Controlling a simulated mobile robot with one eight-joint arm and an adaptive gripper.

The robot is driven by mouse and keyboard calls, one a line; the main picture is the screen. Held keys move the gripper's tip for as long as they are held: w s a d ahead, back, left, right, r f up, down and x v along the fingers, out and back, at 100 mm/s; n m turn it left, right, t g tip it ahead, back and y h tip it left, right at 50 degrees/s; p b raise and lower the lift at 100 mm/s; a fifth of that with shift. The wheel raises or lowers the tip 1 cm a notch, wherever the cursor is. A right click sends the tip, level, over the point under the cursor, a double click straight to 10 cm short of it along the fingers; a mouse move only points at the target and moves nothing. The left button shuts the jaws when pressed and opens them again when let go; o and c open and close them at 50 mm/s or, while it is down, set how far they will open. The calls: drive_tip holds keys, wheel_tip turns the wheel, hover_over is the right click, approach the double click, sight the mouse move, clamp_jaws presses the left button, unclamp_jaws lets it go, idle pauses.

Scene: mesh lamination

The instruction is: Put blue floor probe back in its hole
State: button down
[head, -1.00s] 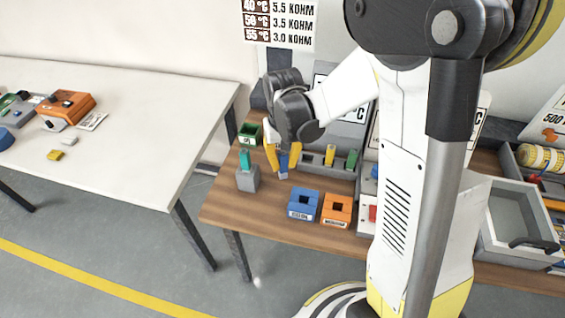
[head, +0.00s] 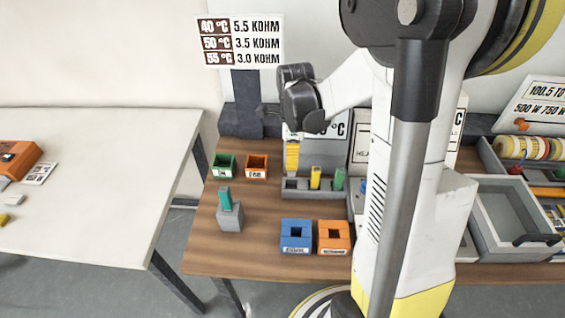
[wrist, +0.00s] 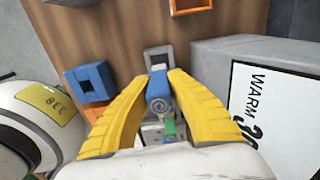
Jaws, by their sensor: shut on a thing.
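My gripper (head: 292,172) points down over the left end of the grey probe rack (head: 327,198). In the wrist view its two yellow fingers (wrist: 160,90) are closed on the blue probe (wrist: 158,85), whose round top has a spiral mark. A grey end of the rack (wrist: 158,56) shows just beyond the probe. In the head view the fingers hide the probe, and I cannot tell whether its lower end is in a hole. A yellow probe (head: 315,177) and a green probe (head: 339,179) stand in the rack to the right of my gripper.
A teal probe (head: 225,198) stands in a grey block (head: 230,218) at left. Blue (head: 296,246) and orange (head: 334,246) blocks with square holes sit in front. Green (head: 223,174) and orange (head: 256,174) holders stand behind. A panel marked WARM (wrist: 250,110) is close beside my gripper.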

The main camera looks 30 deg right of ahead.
sight(292, 176)
drive_tip(key=shift+f+b, duration=2.9)
drive_tip(key=shift+f, duration=0.75)
drive_tip(key=c, duration=1.3)
unclamp_jaws()
drive_tip(key=shift+r, duration=0.15)
wheel_tip(292, 176, up, 12)
drive_tip(key=shift+f, duration=0.1)
